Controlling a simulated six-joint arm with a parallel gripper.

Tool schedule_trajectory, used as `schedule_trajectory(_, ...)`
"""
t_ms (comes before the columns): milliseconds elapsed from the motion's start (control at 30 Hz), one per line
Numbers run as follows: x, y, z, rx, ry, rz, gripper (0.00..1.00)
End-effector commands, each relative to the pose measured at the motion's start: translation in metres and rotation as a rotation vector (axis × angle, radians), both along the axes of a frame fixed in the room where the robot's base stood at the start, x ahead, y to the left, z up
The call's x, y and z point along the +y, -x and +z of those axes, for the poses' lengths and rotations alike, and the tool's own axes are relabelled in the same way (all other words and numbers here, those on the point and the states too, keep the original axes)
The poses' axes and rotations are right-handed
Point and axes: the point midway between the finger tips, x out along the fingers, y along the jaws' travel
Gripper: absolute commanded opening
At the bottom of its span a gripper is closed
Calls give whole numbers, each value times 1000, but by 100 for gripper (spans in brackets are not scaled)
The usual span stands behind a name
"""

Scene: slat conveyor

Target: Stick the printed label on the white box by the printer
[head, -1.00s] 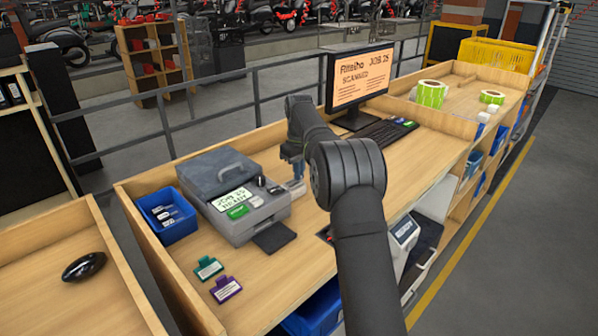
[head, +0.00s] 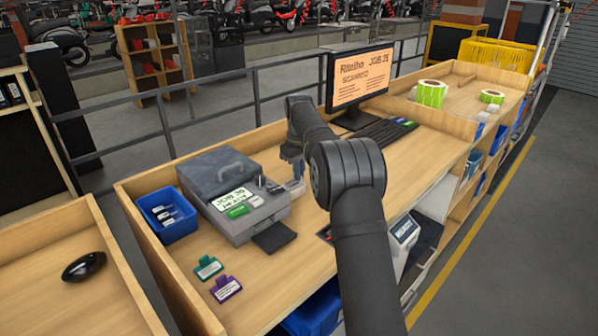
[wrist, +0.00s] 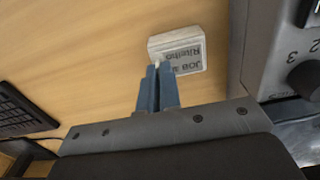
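The small white box (wrist: 174,38) stands on the wooden bench close by the printer. The printed label (wrist: 184,58), with dark lettering, lies against the box face turned to my gripper in the wrist view. My gripper (wrist: 157,70) has its blue fingers close together, with the tips at the label's edge. A small pale bit shows at the tips; I cannot tell whether they pinch the label. In the head view my gripper (head: 296,170) points down beside the printer (head: 233,195), and the box (head: 297,187) is partly hidden.
A blue bin (head: 167,214) stands left of the printer. A green tag (head: 208,267) and a purple tag (head: 226,288) lie in front. A monitor (head: 361,77) and keyboard (head: 385,131) stand to the right.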

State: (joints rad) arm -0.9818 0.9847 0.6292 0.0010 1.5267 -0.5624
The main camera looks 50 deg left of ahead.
Motion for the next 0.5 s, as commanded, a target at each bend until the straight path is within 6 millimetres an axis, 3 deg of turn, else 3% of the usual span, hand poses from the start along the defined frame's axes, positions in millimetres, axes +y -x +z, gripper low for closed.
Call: schedule_trajectory(500,0,0,-6,0,0,0,0)
